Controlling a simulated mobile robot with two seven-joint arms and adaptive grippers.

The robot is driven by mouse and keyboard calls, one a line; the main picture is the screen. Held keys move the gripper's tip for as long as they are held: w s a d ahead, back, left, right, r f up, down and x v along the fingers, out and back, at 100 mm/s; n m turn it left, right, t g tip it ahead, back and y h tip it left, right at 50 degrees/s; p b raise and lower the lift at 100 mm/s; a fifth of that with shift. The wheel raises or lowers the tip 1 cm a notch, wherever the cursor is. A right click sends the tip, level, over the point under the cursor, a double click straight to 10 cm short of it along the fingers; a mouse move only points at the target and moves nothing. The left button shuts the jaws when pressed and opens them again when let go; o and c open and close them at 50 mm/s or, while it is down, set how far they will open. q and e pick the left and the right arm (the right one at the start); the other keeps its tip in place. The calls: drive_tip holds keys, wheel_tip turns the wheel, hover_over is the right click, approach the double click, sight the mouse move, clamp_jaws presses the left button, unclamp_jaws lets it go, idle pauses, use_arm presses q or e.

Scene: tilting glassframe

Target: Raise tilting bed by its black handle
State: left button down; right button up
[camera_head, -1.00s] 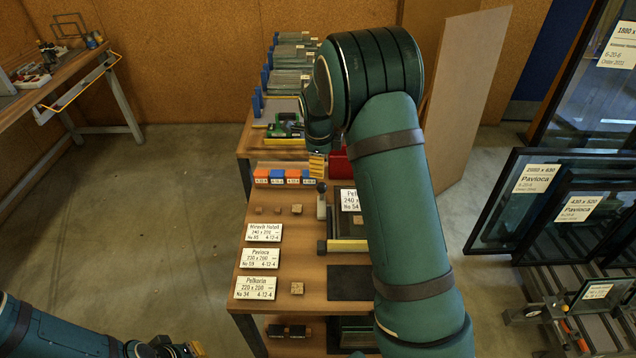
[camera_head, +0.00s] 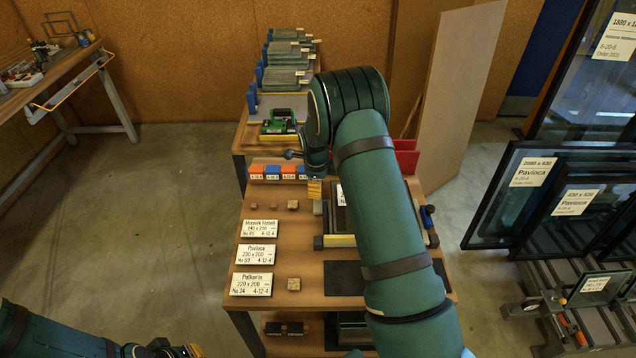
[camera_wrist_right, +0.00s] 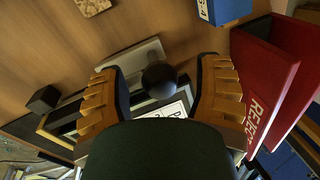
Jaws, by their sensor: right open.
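The tilting bed (camera_head: 340,241), a dark frame with a yellow bar along its near edge, lies on the wooden bench, mostly behind my right arm. Its black ball handle (camera_wrist_right: 160,76) shows in the right wrist view, above a pale metal plate. My right gripper (camera_wrist_right: 162,95) is open, with yellow ridged fingers on either side of the ball; I cannot tell whether they touch it. In the head view the right gripper (camera_head: 314,188) points down at the bed's left side and hides the ball. My left gripper (camera_head: 178,350) is at the bottom edge, its jaws unclear.
A red REJECT bin (camera_wrist_right: 266,80) stands close beside the right gripper. Coloured boxes (camera_head: 278,173), small wooden blocks (camera_head: 293,284) and white label cards (camera_head: 251,284) lie on the bench's left part. Glass frames (camera_head: 515,190) stand at the right. The floor at the left is clear.

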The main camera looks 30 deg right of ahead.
clamp_jaws()
